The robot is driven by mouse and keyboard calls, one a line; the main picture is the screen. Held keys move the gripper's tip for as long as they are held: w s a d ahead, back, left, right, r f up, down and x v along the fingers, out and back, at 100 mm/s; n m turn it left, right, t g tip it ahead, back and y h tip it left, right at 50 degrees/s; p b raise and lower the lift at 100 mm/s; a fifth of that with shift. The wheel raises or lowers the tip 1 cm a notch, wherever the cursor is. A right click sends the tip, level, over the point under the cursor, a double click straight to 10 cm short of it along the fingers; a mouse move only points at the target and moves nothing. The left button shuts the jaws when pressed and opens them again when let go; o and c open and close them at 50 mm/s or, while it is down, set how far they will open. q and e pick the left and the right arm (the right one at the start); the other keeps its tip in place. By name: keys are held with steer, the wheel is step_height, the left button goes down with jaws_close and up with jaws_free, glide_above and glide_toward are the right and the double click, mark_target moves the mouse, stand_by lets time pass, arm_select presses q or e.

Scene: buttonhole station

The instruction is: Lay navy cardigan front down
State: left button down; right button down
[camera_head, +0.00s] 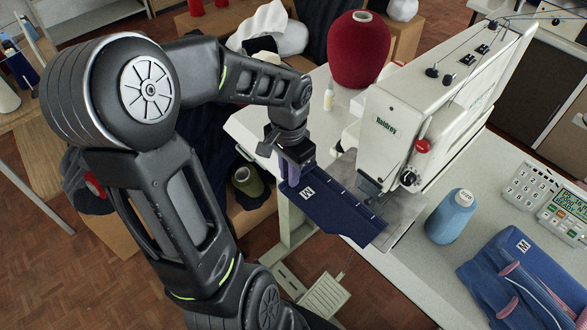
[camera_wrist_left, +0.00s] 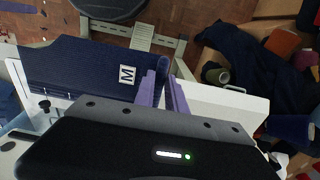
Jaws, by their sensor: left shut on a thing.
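The navy cardigan front (camera_head: 335,208) is a dark blue strip with a white "M" label and small pale marks along its upper edge. My left gripper (camera_head: 288,178) is shut on its left end. Its right part reaches to the metal plate (camera_head: 405,212) by the needle area of the white buttonhole machine (camera_head: 395,125); whether it touches the plate is unclear. In the left wrist view the purple fingers (camera_wrist_left: 164,88) pinch the edge of the cardigan front (camera_wrist_left: 75,65), which spreads out to the left. My right gripper is not in view.
A blue thread cone (camera_head: 452,216) and a folded blue garment (camera_head: 515,278) with an "M" label stand right on the white table, near a keypad (camera_head: 530,187). A large red cone (camera_head: 358,50) and small bottle (camera_head: 329,97) are behind. A box with an olive cone (camera_head: 247,181) is left.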

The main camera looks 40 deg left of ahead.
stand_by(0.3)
arm_select(q)
steer(key=s, duration=0.1)
steer(key=s+r+p, duration=0.1)
steer(key=s, duration=0.1)
steer(key=s+r+p, duration=0.1)
steer(key=s, duration=0.1)
steer(key=shift+a, duration=0.25)
stand_by(0.4)
steer(key=shift+r, duration=0.1)
step_height(320, 180, up, 5)
steer(key=p, duration=0.4)
stand_by(0.4)
stand_by(0.4)
